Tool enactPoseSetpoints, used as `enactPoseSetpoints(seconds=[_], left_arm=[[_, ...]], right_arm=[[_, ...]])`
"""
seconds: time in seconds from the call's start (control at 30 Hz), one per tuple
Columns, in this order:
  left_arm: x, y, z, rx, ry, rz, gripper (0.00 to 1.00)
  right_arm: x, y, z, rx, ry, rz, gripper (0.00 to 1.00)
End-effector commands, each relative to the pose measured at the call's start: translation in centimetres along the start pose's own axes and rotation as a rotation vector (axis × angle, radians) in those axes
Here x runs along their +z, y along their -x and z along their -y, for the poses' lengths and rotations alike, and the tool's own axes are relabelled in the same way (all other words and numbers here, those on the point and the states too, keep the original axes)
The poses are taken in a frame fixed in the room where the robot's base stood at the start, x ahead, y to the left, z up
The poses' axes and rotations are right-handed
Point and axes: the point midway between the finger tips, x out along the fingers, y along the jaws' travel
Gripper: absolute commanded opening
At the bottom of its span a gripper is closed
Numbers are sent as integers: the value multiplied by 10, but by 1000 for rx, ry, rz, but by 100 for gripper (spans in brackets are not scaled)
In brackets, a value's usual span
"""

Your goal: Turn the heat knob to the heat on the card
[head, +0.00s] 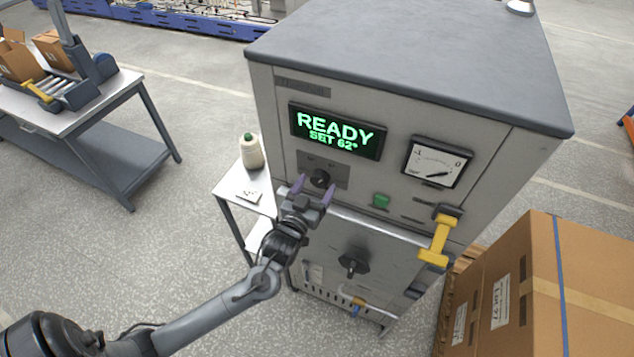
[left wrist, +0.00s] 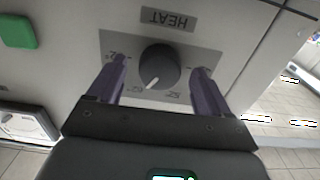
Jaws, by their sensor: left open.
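The heat knob (head: 320,178) is a black round dial on a grey plate on the cabinet front, below the green display (head: 338,131) that reads "READY SET 62°". In the left wrist view the knob (left wrist: 159,68) has a white pointer line, under an upside-down "HEAT" label (left wrist: 168,19). My left gripper (head: 312,190) is open, its purple fingers on either side of the knob, with gaps visible between fingers and knob. A small white card (head: 249,196) lies on the side table; its writing is too small to read. My right gripper is not in view.
A green button (head: 381,200), a dial gauge (head: 437,164) and a yellow-handled lever (head: 437,240) are on the cabinet front, right of the knob. A thread cone (head: 251,152) stands on the side table. Cardboard boxes (head: 540,290) stand at the right.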

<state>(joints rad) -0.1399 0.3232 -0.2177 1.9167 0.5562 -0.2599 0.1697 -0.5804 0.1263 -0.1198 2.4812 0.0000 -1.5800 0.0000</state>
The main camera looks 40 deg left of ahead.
Motion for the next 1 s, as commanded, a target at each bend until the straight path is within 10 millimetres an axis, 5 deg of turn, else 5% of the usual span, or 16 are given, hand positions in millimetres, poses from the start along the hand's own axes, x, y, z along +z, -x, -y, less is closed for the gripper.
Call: enactPoseSetpoints(seconds=[0.5, 0.83, 1.0], left_arm=[[0, -13, 0, 1, 0, 1, 78], [0, -12, 0, 1, 0, 1, 27], [0, -12, 0, 1, 5, 1, 24]], right_arm=[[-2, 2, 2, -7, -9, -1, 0], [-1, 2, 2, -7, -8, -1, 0], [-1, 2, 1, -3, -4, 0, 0]])
